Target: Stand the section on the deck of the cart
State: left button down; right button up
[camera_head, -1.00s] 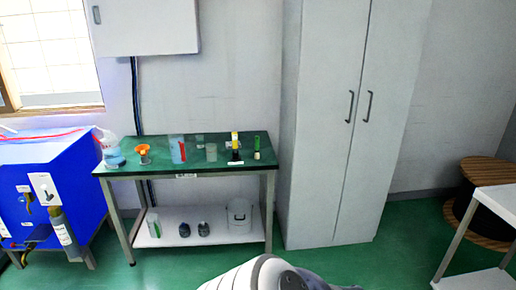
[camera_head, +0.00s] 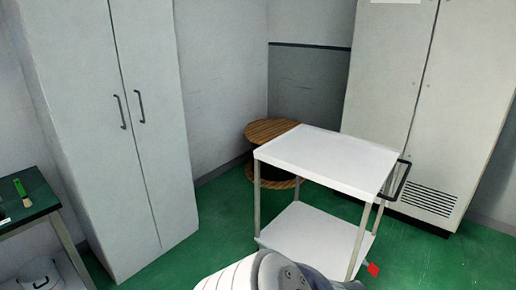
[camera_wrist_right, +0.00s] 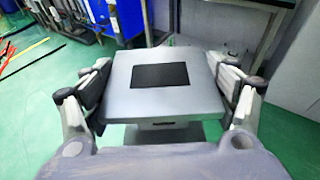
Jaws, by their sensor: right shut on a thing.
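The cart (camera_head: 326,158) stands right of centre in the head view. It has a bare white upper deck, a lower shelf (camera_head: 308,235) and a dark handle at its right end. The section (camera_wrist_right: 125,95) is a grey metal piece with a square flange and a dark rectangular opening. In the right wrist view it sits between the fingers of my right gripper (camera_wrist_right: 163,70), which is shut on it. Neither gripper shows in the head view, and my left gripper is in no view.
A wooden cable spool (camera_head: 272,130) stands behind the cart's left end. A tall cabinet (camera_head: 120,130) is at left, beside a green-topped bench (camera_head: 28,208). A grey cabinet (camera_head: 425,100) stands behind the cart. A small red thing (camera_head: 373,269) is near the cart's front leg. Green floor is clear left of the cart.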

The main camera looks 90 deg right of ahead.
aim_at(334, 156)
jog(key=k+l+z, duration=0.1)
jog(key=z, duration=0.3)
jog(key=l+z, duration=0.35)
jog(key=k+l+z, duration=0.1)
jog(key=z, duration=0.3)
jog(key=l+z, duration=0.5)
jog(key=l, duration=0.35)
jog(key=i+l+z, duration=0.2)
jog(key=l, duration=0.3)
jog(key=l+z, duration=0.15)
jog(key=l, duration=0.35)
jog(key=i+l+z, duration=0.15)
jog(key=l, duration=0.35)
jog(key=k, duration=0.1)
